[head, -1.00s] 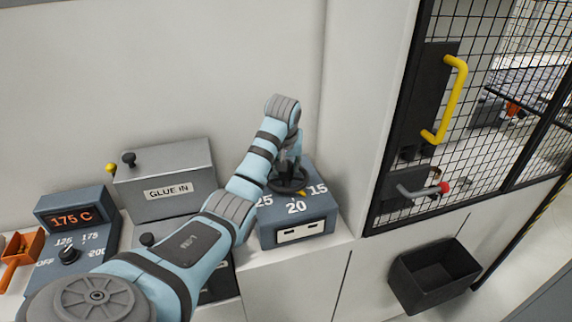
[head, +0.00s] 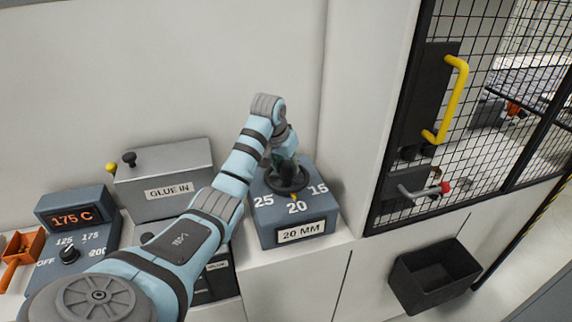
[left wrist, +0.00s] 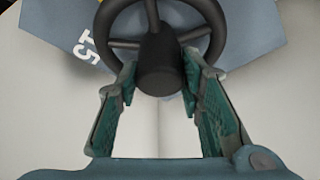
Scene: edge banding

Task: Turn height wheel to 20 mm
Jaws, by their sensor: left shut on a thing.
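The height wheel (head: 289,187) is a dark spoked wheel on top of a blue-grey box (head: 322,211) marked 25, 20 and 15. Its small yellow pointer is at the 20 mark. The display (head: 301,232) on the box front reads 20 MM. My left gripper (head: 287,170) is over the wheel, pointing down. The far part of the wheel is partly hidden by the gripper in the head view. My right gripper is not in view.
A GLUE IN box (head: 168,173) and a heater panel reading 175 C (head: 72,216) stand to the left on the same ledge. A mesh door with a yellow handle (head: 458,95) is to the right. A black bin (head: 437,275) hangs below it.

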